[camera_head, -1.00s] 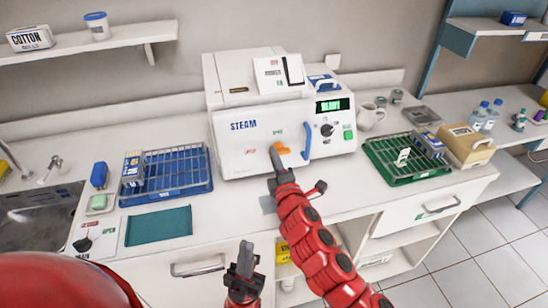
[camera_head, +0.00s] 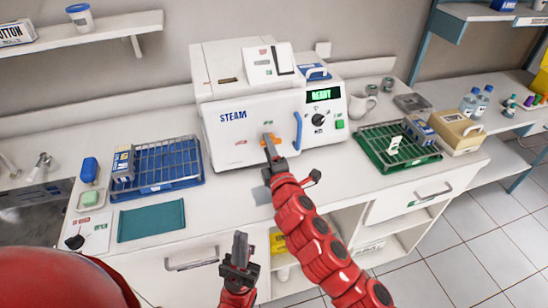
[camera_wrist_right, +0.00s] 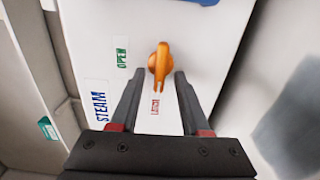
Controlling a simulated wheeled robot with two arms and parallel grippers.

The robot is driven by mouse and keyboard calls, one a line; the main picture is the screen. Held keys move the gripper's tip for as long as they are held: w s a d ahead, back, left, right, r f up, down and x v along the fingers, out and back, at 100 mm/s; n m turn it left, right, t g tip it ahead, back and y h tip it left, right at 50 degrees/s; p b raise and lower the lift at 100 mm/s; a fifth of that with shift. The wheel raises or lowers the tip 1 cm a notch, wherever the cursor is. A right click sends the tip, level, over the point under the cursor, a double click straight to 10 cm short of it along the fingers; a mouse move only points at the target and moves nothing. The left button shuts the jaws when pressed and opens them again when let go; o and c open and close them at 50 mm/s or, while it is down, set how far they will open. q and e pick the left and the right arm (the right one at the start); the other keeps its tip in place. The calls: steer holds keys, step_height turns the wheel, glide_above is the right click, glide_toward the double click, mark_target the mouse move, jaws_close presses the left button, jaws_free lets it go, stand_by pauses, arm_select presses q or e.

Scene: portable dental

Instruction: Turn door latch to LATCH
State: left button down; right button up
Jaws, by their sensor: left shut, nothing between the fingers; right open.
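The orange door latch (camera_head: 268,139) is on the white STEAM machine's front door (camera_head: 235,150). In the right wrist view the latch lever (camera_wrist_right: 158,68) points down the picture, toward the red LATCH label (camera_wrist_right: 155,106). The green OPEN label (camera_wrist_right: 122,52) is off to its left. My right gripper (camera_wrist_right: 158,78) is open, its fingers on either side of the lever's end; I cannot tell whether they touch it. In the head view this gripper (camera_head: 268,142) partly hides the latch. My left gripper (camera_head: 240,238) is shut and empty, low in front of the counter.
A blue door handle (camera_head: 297,131) stands just right of the latch. A blue rack (camera_head: 165,165) and a teal cloth (camera_head: 151,221) lie left of the machine. A green rack (camera_head: 395,150) stands to its right. Counter in front of the machine is mostly clear.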

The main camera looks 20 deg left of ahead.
steer(key=p+v, duration=0.1)
steer(key=v, duration=1.6)
steer(key=shift+d+p, duration=0.2)
steer(key=shift+p, duration=0.2)
steer(key=shift+f, duration=0.1)
